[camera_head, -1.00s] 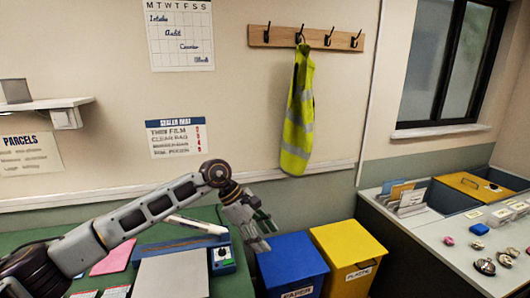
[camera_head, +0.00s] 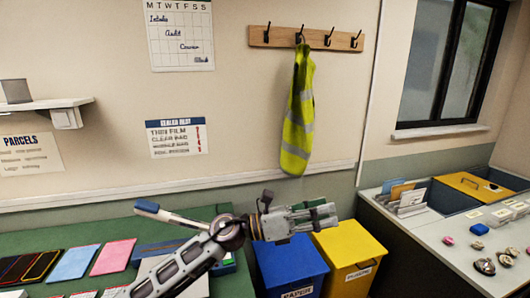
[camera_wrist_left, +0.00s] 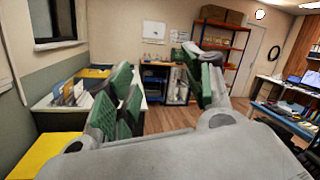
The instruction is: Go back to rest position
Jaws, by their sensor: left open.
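My left gripper (camera_head: 318,215) shows in the head view, stretched out to the right above the blue bin (camera_head: 288,262) and the yellow bin (camera_head: 345,245). Its fingers point right, and nothing is between them. In the left wrist view the green-padded fingers (camera_wrist_left: 160,80) stand apart, with open room between them. My left arm comes up from the bottom of the head view and hides part of the green table (camera_head: 60,240). My right gripper is in neither view.
Pink and blue flat pieces (camera_head: 113,256) lie on the green table. A hi-vis vest (camera_head: 298,120) hangs on the wall behind the bins. A grey counter (camera_head: 440,240) with small items stands at the right. The wrist view shows shelves (camera_wrist_left: 225,45) across the room.

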